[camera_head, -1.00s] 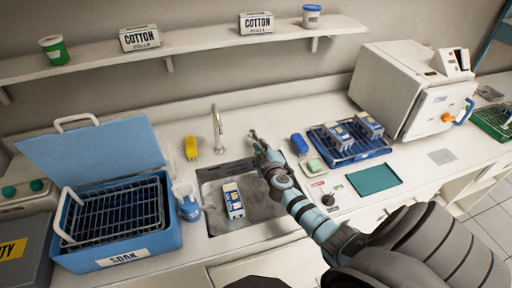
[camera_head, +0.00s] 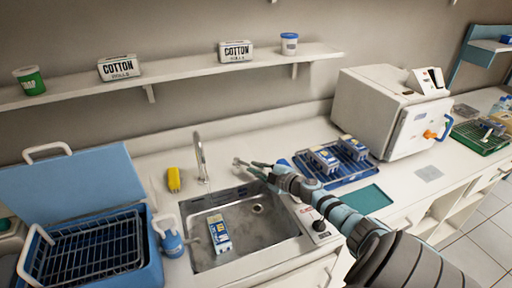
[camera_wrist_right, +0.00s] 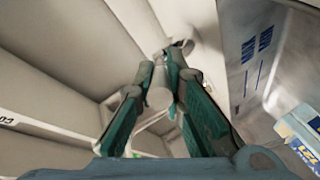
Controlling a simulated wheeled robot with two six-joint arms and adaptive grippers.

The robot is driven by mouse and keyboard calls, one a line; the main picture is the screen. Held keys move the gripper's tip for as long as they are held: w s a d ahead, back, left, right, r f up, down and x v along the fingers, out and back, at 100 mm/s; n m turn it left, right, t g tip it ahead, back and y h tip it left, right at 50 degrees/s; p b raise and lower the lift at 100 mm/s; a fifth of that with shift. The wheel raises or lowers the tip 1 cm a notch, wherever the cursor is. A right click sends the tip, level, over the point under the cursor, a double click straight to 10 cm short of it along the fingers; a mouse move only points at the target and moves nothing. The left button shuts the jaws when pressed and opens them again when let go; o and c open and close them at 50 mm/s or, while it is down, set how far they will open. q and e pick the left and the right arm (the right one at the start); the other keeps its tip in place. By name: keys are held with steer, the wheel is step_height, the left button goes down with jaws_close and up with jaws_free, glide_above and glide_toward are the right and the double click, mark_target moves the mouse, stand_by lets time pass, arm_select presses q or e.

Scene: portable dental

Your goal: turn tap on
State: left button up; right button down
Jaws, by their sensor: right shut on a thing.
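The silver tap (camera_head: 201,157) stands upright behind the sink (camera_head: 190,228), its spout curved over the basin. My right gripper (camera_head: 247,165) is at the back right corner of the sink, to the right of the spout. In the right wrist view my right gripper (camera_wrist_right: 160,85) is shut on a short pale grey cylinder (camera_wrist_right: 159,94), which appears to be the tap handle. The fingers hide part of it. No water shows from the spout. My left gripper is not in view.
A blue and white box (camera_head: 220,237) lies in the sink. A yellow item (camera_head: 174,180) and a blue spray bottle (camera_head: 172,243) stand left of it. A blue rack (camera_head: 361,168) with boxes is to the right. The open blue soak bin (camera_head: 150,270) is far left.

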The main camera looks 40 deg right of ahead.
steer(key=c, duration=1.7)
jaws_free()
steer(key=shift+o, duration=0.2)
steer(key=v, duration=0.5)
steer(key=f+v, duration=0.1)
steer(key=v, duration=0.5)
steer(key=f+v, duration=0.1)
steer(key=v, duration=0.4)
steer(key=shift+s+f, duration=0.15)
steer(key=shift+s, duration=0.4)
